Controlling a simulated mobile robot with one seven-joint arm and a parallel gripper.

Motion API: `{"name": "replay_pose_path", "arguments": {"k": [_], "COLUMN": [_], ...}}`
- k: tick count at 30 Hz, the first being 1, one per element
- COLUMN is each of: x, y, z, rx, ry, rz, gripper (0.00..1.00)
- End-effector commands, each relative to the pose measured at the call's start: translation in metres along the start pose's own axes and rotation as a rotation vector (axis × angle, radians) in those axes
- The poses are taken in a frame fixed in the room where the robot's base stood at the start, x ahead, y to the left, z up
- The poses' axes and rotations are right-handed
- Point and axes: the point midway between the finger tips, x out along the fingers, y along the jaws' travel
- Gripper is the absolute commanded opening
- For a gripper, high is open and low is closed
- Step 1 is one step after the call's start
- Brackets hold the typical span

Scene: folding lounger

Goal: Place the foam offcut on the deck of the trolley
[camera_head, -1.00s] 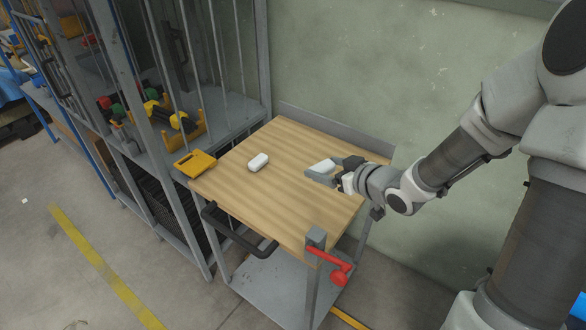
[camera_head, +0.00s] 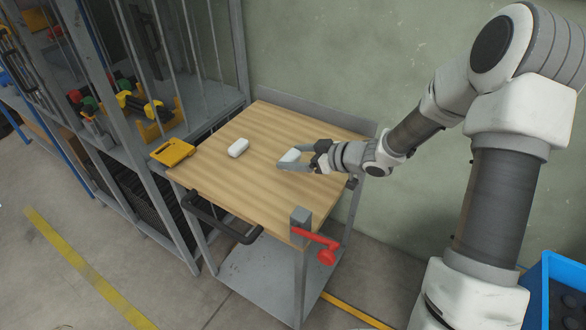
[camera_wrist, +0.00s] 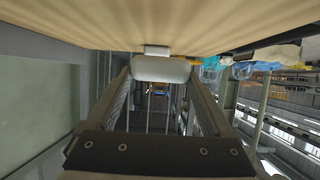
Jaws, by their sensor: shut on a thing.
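My gripper (camera_head: 291,160) is shut on a white, rounded block that looks like the foam offcut (camera_head: 290,155). The block is low over the right part of the trolley's wooden deck (camera_head: 240,190); I cannot tell whether it touches the wood. In the wrist view the foam offcut (camera_wrist: 160,69) is between the two fingertips, close to the deck (camera_wrist: 160,22), which fills the top of that picture. A second, similar white block (camera_head: 238,148) lies on the deck to the left of my gripper.
A yellow object (camera_head: 172,152) is at the deck's left corner. A black handle (camera_head: 222,218) and a red crank (camera_head: 318,243) stick out at the trolley's front. A barred grey rack (camera_head: 150,120) stands left, and a wall behind. The front of the deck is clear.

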Motion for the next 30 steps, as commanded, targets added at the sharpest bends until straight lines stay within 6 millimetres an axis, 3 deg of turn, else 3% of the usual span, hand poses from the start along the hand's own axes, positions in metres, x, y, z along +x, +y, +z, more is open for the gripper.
{"name": "replay_pose_path", "arguments": {"k": [8,15,27,28,30], "x": [0.019,0.033,0.035,0.035,0.034], "y": [0.013,0.012,0.012,0.012,0.013], "z": [0.010,0.040,0.044,0.043,0.043], "rx": [0.001,0.002,0.000,0.000,0.000], "ry": [-0.001,0.000,0.000,0.000,0.000], "rz": [0.000,0.000,0.000,0.000,0.001], "gripper": [0.34,0.34,0.34,0.89,1.00]}}
